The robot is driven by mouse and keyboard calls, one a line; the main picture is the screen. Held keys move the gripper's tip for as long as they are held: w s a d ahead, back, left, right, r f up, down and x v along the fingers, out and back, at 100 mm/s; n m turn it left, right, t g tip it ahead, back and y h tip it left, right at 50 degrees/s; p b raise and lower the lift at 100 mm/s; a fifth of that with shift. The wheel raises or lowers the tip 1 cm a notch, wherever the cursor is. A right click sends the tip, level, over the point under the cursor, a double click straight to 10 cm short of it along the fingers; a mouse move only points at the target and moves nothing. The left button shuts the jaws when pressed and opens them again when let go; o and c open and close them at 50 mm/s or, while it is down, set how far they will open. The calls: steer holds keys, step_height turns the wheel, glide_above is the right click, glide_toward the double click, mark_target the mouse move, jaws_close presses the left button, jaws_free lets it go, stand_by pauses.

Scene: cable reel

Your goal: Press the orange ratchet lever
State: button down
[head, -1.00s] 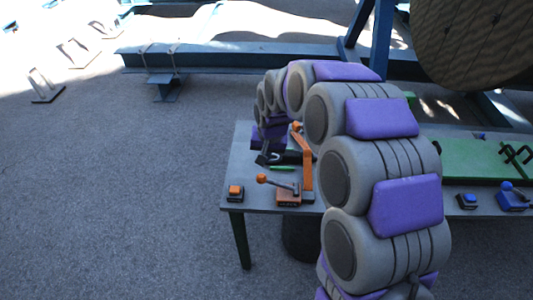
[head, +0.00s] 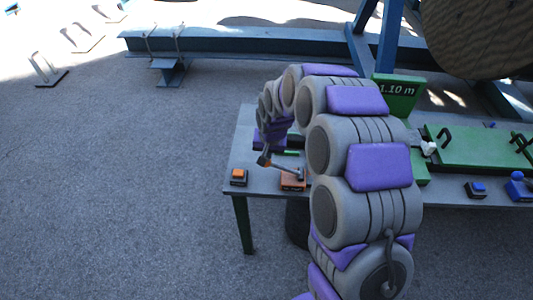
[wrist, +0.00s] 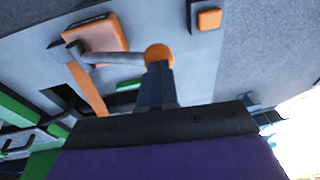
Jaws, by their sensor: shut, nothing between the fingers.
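The orange ratchet lever has a grey rod (head: 286,169) rising from an orange base (head: 293,181) near the table's left front. In the wrist view, its round orange knob (wrist: 158,53) sits right at the tips of my gripper (wrist: 157,70). The rod (wrist: 115,58) runs left from the knob to the orange base (wrist: 97,36). My gripper is shut with nothing between its fingers. In the head view, my gripper (head: 264,160) is at the knob end and largely covers the knob. I cannot tell whether the fingertips touch it.
A box with an orange button (head: 239,174) stands left of the lever, near the table (head: 240,152) edge. A green sign (head: 398,92) reads 1.10 m. A green panel (head: 470,146) and blue-topped controls (head: 476,188) are right. My arm hides the table's middle.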

steer(key=shift+a+f+h+p, duration=0.65)
steer(key=shift+f+h+p, duration=0.15)
steer(key=shift+f+p, duration=0.05)
steer(key=f, duration=0.1)
steer(key=a+f+h, duration=0.1)
steer(key=f, duration=0.1)
steer(key=a+f+h, duration=0.1)
steer(key=shift+s+f, duration=0.2)
